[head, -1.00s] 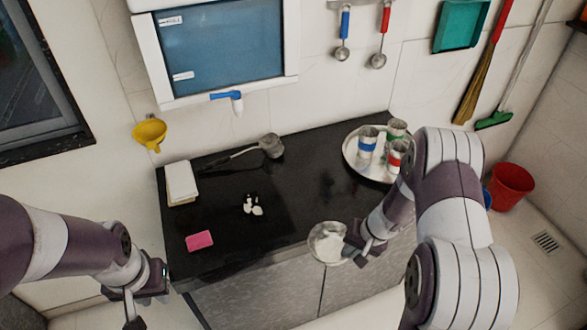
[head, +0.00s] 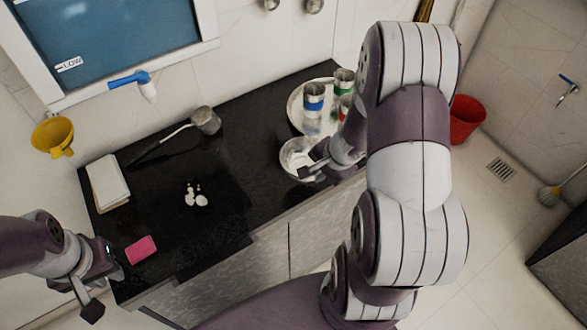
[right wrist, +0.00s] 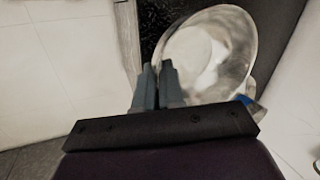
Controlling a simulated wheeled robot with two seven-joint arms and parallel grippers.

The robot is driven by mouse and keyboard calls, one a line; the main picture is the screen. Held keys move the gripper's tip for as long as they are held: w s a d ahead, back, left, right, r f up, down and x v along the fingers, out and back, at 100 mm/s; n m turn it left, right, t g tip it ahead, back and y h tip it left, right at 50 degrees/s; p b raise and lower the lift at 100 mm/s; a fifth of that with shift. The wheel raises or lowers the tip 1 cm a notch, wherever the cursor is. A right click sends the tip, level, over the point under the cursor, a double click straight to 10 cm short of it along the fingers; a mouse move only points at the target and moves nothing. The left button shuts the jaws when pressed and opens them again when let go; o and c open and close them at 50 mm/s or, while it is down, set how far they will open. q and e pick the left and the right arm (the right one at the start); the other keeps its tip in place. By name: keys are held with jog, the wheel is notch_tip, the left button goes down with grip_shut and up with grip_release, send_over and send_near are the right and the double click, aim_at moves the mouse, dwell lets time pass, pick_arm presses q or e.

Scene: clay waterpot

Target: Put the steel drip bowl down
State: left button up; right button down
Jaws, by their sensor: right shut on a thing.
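The steel drip bowl (head: 287,164) is a round, shiny bowl with a pale patch inside. In the head view it shows at the counter's right front part, just in front of the round tray. My right gripper (head: 312,172) is shut on its near rim. In the right wrist view the two fingers (right wrist: 158,88) are close together at the edge of the bowl (right wrist: 238,75). I cannot tell whether its base touches the counter. My left gripper (head: 98,290) is left of the counter's front corner, apart from the bowl; its finger opening is unclear.
The black counter (head: 150,205) has clear room in its middle. A round tray (head: 296,105) with banded cups stands behind the bowl. A ladle (head: 205,121), white pebbles (head: 195,198), a pink sponge (head: 140,249) and a white book-like block (head: 107,184) lie leftward.

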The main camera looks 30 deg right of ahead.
aim_at(305, 162)
jog(key=shift+w+a+f, duration=0.6)
jog(key=shift+w+f, duration=0.05)
jog(key=shift+w, duration=0.25)
jog(key=w+f, duration=0.2)
jog(key=shift+w+d, duration=0.1)
jog(key=shift+w, duration=0.25)
notch_tip(305, 162, down, 3)
jog(key=shift+f+b, duration=0.1)
jog(key=shift+b, duration=0.55)
jog(key=shift+s+a+f, duration=0.15)
jog(key=shift+a+f, duration=0.05)
pick_arm(q)
jog(key=shift+w+d+f, duration=0.1)
jog(key=shift+d+f, duration=0.1)
jog(key=shift+f, duration=0.45)
jog(key=shift+w+d, duration=0.1)
pick_arm(e)
jog(key=shift+d+f, duration=0.1)
